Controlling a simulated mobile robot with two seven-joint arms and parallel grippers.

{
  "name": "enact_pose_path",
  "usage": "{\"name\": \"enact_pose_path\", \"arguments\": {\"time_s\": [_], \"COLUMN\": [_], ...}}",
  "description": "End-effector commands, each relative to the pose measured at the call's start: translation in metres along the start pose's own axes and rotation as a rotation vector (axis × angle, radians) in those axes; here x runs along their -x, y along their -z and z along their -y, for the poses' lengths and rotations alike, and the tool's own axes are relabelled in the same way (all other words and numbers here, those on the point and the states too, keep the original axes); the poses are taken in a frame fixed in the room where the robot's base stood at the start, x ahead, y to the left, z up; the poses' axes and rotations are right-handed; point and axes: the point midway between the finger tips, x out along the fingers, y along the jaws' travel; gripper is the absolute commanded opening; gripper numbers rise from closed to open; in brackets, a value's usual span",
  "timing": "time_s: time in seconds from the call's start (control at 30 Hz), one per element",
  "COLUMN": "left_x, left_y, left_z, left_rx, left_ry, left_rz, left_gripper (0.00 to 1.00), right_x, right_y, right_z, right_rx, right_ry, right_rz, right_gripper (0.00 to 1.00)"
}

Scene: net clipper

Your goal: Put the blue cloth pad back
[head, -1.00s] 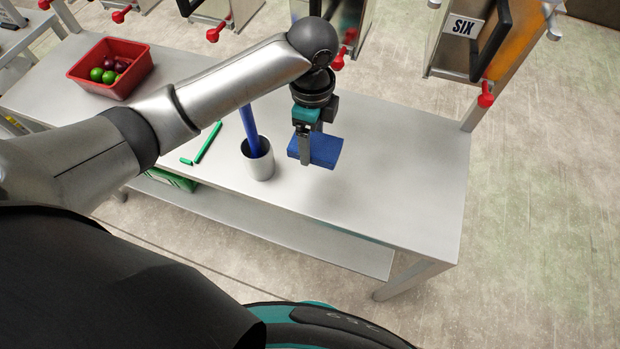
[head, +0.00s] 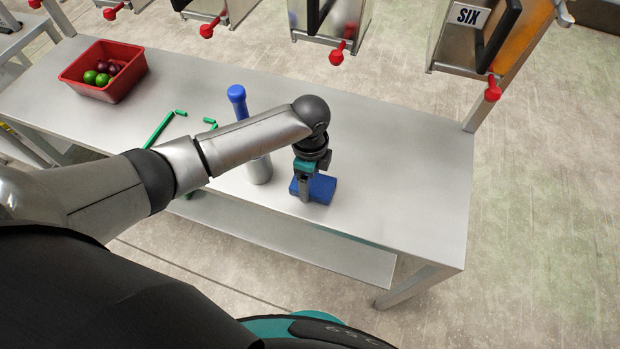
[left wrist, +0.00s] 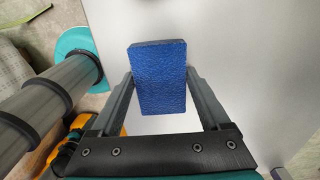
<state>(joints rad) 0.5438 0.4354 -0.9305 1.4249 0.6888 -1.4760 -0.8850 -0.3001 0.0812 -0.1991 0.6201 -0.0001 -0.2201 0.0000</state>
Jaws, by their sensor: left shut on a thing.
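The blue cloth pad (head: 322,187) is a small flat block near the front edge of the steel table, to the right of the metal cup. My left gripper (head: 304,196) is shut on the pad, with the fingers pointing down. In the left wrist view the pad (left wrist: 158,78) sits between the two fingers (left wrist: 163,98), with the pale tabletop behind it. The pad is at or just above the tabletop; I cannot tell whether it touches. My right gripper is not in view.
A metal cup (head: 259,170) holding a blue-handled tool (head: 237,95) stands close left of the pad, partly behind my arm. Green sticks (head: 159,130) lie further left. The table's right side (head: 410,165) is clear.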

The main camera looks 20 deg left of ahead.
Motion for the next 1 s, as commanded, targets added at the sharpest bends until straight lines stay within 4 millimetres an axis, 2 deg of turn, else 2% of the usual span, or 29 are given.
{"name": "enact_pose_path", "arguments": {"time_s": [0.27,0.3,0.43,0.47,0.77,0.87,1.0], "left_x": [-0.003,-0.003,-0.003,-0.003,0.002,0.014,0.043], "left_y": [0.0,0.0,0.0,0.0,0.0,0.0,0.0], "left_z": [0.0,0.0,0.0,0.0,0.0,0.001,0.001], "left_rx": [0.0,0.0,0.0,0.0,0.001,0.001,0.0], "left_ry": [0.0,0.0,0.0,0.0,0.001,0.003,0.004], "left_rz": [-0.001,-0.001,-0.001,-0.001,0.0,-0.002,-0.003], "left_gripper": [0.1,0.83,0.98,1.0,1.0,1.0,1.0], "right_x": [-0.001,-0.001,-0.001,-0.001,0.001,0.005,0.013], "right_y": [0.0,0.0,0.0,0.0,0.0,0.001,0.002], "right_z": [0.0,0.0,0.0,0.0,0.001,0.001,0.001], "right_rx": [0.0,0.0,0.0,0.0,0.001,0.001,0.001], "right_ry": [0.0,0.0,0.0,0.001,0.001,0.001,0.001], "right_rz": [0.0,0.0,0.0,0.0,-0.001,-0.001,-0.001], "right_gripper": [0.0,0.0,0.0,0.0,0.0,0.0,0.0]}}
